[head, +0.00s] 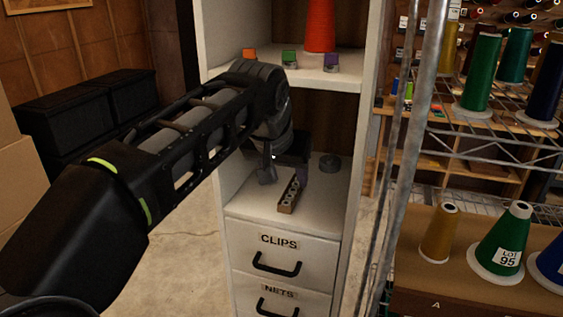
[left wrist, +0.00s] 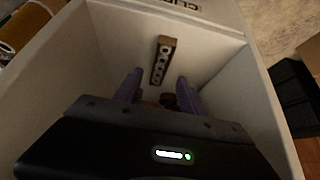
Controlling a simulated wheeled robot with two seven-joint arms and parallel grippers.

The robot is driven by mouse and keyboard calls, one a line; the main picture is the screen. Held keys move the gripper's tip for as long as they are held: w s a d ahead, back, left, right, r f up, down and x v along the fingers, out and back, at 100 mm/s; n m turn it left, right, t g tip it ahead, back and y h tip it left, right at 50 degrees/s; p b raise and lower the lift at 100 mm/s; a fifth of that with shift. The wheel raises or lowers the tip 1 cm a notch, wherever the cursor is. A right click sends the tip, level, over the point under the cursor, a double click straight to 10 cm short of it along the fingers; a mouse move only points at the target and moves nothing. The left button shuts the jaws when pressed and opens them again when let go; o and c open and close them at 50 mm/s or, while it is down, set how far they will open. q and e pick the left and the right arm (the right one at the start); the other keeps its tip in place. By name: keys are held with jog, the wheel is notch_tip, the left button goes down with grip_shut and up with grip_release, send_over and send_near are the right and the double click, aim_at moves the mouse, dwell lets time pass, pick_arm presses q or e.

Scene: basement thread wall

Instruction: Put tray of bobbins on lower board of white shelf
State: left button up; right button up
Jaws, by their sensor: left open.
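The tray of bobbins (head: 289,195) is a small, narrow brown tray with a row of pale bobbins. It lies on the lower board (head: 250,205) of the white shelf (head: 351,150), near the board's front edge. The tray also shows in the left wrist view (left wrist: 163,61), beyond the fingertips. My right gripper is in neither view.
An orange cone (head: 319,25) and small coloured items stand on the upper board. Drawers (head: 279,262) lie below. A metal post (head: 408,130) and thread rack stand at right.

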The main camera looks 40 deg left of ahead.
pick_arm(q)
jog(key=v, duration=0.6)
dwell(0.7)
